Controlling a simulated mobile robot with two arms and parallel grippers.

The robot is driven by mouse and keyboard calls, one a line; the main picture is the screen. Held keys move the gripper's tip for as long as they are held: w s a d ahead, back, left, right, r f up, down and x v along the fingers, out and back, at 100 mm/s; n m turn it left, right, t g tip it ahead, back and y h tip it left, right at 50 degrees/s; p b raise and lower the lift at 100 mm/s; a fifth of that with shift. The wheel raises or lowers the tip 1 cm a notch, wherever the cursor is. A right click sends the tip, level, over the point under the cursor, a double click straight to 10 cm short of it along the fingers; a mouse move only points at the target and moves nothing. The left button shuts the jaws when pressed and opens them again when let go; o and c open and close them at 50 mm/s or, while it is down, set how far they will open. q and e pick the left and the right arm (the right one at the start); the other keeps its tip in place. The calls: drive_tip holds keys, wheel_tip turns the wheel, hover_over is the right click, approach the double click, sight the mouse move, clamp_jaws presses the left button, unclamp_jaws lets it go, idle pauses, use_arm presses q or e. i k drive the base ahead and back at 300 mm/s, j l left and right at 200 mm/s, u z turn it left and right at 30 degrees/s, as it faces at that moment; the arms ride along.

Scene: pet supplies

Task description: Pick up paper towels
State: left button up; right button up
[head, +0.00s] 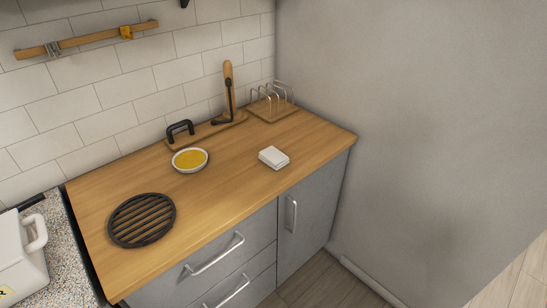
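A small white folded stack (273,157), which looks like the paper towels, lies flat on the wooden counter (225,193). It sits right of the middle of the counter, some way in from the front edge. Its top and near sides are in plain view and nothing covers it. No roll of paper towels is visible. Neither of my grippers is in view, and nothing touches the white stack.
A bowl with yellow contents (190,160) stands left of the stack. A black round grate (142,220) lies at the front left. A wooden board with black-handled items (229,95) and a wire rack (270,100) stand along the back. A grey wall (410,130) bounds the right.

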sight(272, 157)
drive_tip(key=i+z, duration=0.2)
drive_tip(key=z, duration=0.2)
drive_tip(key=i+j+z, duration=0.1)
drive_tip(key=i+z, duration=0.15)
drive_tip(key=z, duration=0.2)
